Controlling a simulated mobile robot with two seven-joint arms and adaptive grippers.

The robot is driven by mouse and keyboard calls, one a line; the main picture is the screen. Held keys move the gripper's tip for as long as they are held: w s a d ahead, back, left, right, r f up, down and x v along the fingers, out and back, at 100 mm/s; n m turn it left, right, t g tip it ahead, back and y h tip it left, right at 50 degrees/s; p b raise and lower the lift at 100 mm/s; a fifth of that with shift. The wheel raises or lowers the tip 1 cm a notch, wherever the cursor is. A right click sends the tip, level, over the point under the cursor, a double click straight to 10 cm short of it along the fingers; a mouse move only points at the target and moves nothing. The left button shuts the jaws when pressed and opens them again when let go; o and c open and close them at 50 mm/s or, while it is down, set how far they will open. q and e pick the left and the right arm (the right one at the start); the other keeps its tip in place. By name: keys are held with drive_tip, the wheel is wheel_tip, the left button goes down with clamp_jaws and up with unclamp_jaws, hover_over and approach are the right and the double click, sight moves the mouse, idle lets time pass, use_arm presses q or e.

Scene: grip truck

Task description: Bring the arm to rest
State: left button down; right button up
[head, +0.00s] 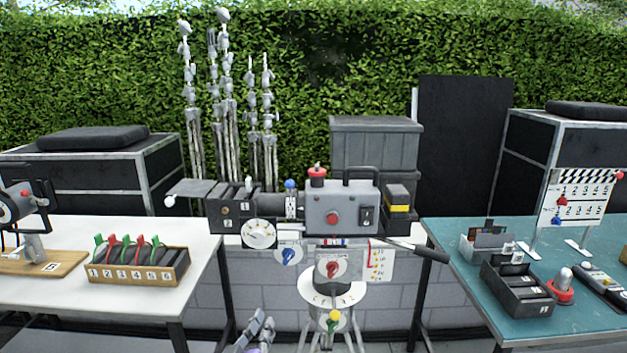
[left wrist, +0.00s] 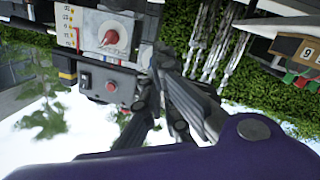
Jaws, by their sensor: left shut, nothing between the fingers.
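My left gripper (head: 260,324) shows at the bottom of the head view, left of the tripod legs, with a bit of purple arm below it. Its grey fingers are together and empty. It is low in front of the camera rig and apart from the two tables. In the left wrist view, which is turned nearly upside down, the dark fingers of the gripper (left wrist: 163,65) show against the rig, with my purple arm link along the lower edge. My right gripper is in neither view.
A camera rig (head: 341,207) on a tripod stands at centre, with a handle (head: 432,254) sticking out right. A white table (head: 130,300) with a numbered rack (head: 137,274) is left. A teal table (head: 480,305) with bins and a clapperboard (head: 577,200) is right.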

use_arm(q)
drive_tip(key=s+a+f+m+g+y, duration=0.1)
drive_tip(key=s+a+f+m+g, duration=0.15)
drive_tip(key=s+f, duration=0.7)
drive_tip(key=s+a+f+m+g+y, duration=0.1)
drive_tip(key=s+a+f+g, duration=0.15)
drive_tip(key=s+f, duration=0.7)
drive_tip(key=s+a+f+g, duration=0.1)
drive_tip(key=s+f, duration=0.3)
drive_tip(key=s, duration=0.5)
drive_tip(key=s+a+f+g, duration=0.2)
drive_tip(key=s+a+f, duration=0.1)
drive_tip(key=s, duration=0.7)
drive_tip(key=shift+f+y, duration=0.3)
drive_tip(key=shift+f, duration=0.4)
drive_tip(key=shift+a, duration=0.1)
